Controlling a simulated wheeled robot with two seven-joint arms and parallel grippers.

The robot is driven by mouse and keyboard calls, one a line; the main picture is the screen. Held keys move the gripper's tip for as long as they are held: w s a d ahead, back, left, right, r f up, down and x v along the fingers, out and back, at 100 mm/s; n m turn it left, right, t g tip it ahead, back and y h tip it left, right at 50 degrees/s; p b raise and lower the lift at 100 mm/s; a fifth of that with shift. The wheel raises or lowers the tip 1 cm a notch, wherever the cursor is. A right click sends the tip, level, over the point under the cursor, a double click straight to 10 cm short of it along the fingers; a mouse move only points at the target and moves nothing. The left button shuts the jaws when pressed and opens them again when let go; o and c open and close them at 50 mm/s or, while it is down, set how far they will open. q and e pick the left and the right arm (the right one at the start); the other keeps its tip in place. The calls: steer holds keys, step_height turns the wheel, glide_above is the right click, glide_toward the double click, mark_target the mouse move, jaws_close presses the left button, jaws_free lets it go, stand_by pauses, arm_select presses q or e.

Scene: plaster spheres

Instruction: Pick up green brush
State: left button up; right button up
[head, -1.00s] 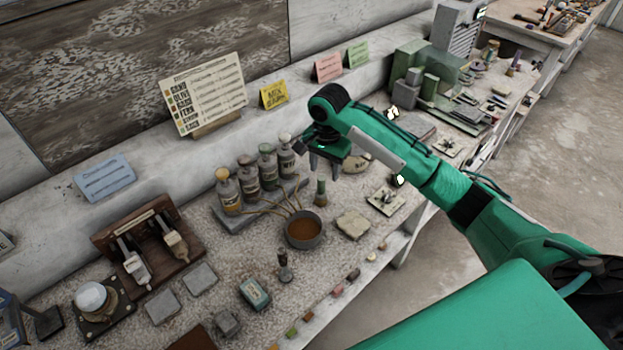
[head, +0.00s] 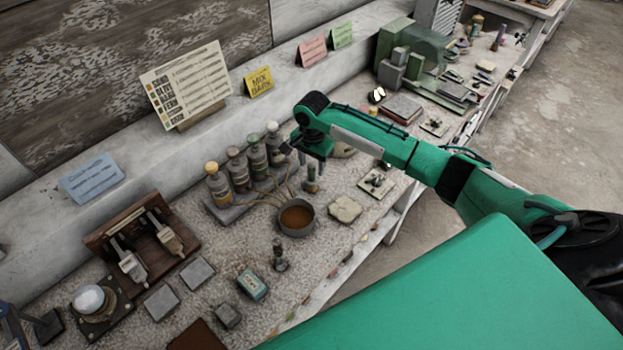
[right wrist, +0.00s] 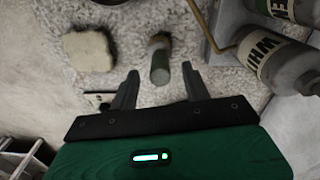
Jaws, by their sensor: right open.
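The green brush is a short, narrow piece with a green body and a brownish end. In the head view the brush (head: 311,179) stands on the speckled bench top, right of the bottles and just behind the bowl. My right gripper (head: 311,157) is directly above it, its fingers pointing down. In the right wrist view the brush (right wrist: 160,63) lies between the two spread fingertips (right wrist: 160,74), and no finger visibly touches it. The right gripper is open and empty. My left gripper is not in view.
Several bottles (head: 237,169) stand to the left. A pale stone slab (head: 345,208) lies to the right, with a small plate (head: 376,183) beyond it.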

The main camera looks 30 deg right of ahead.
step_height(320, 180, down, 4)
steer(key=shift+a+r+p, duration=0.1)
steer(key=shift+r+p, duration=0.15)
steer(key=shift+p, duration=0.3)
steer(key=shift+f, duration=0.15)
steer(key=c, duration=1)
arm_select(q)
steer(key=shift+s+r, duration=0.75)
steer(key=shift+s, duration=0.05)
arm_select(e)
jaws_close()
steer(key=shift+r, duration=0.6)
arm_select(q)
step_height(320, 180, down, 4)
steer(key=b, duration=0.4)
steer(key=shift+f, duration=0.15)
arm_select(e)
step_height(320, 180, up, 19)
